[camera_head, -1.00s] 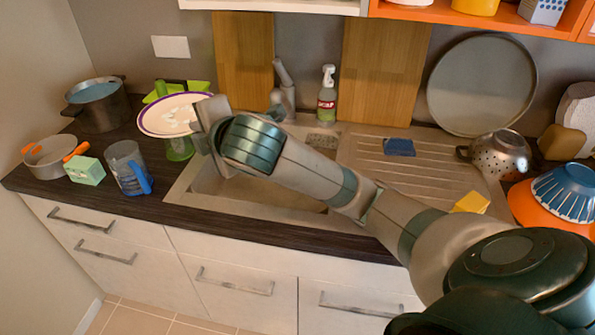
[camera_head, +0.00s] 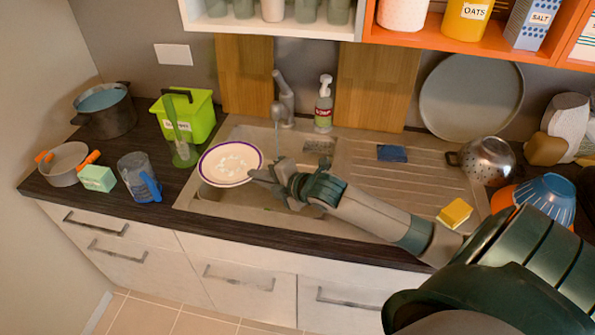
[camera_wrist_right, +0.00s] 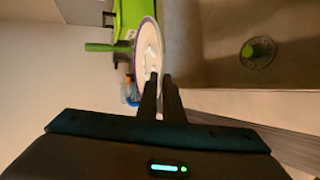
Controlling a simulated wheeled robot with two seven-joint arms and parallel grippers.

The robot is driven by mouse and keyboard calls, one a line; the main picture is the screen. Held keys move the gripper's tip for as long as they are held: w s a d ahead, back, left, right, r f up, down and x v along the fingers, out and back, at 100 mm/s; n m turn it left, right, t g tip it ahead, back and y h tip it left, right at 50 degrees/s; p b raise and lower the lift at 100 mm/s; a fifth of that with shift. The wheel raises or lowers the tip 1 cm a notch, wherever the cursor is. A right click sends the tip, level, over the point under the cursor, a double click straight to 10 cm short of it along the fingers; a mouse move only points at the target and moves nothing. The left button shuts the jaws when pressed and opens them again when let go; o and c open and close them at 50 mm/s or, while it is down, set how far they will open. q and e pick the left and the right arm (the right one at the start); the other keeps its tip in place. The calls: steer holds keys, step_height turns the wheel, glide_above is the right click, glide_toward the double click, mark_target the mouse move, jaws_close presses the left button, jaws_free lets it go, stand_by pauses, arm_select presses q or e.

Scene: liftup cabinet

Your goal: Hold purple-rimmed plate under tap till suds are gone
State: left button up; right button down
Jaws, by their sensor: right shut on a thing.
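The purple-rimmed plate (camera_head: 228,163) is held tilted over the left part of the sink (camera_head: 228,205), with white suds on its face. My right gripper (camera_head: 258,174) is shut on the plate's right edge. In the right wrist view the plate (camera_wrist_right: 150,48) shows narrow, with its edge at the fingertips (camera_wrist_right: 160,82). The grey tap (camera_head: 284,98) stands behind the sink, to the right of and beyond the plate. The plate appears apart from the tap's spout. I cannot tell clearly whether water runs. My left gripper is not in view.
A lime-green bin (camera_head: 190,114) and a green brush in a holder (camera_head: 183,150) stand left of the sink. A yellow sponge (camera_head: 455,212) and blue cloth (camera_head: 392,153) lie on the drainboard. A jug (camera_head: 136,175) stands at left.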

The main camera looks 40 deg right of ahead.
arm_select(q)
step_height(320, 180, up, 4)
steer(key=p, duration=0.3)
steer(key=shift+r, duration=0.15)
arm_select(e)
steer(key=s+d+f, duration=0.3)
steer(key=s+d, duration=0.2)
steer(key=d, duration=0.4)
steer(key=shift+s, duration=0.35)
steer(key=shift+w, duration=0.1)
arm_select(q)
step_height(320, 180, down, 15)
steer(key=b, duration=1.5)
arm_select(e)
steer(key=w+d+f, duration=0.2)
steer(key=w+d, duration=0.7)
steer(key=w, duration=0.1)
steer(key=shift+d+f, duration=0.3)
steer(key=shift+f, duration=0.05)
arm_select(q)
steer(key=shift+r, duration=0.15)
arm_select(e)
steer(key=shift+s+a, duration=0.1)
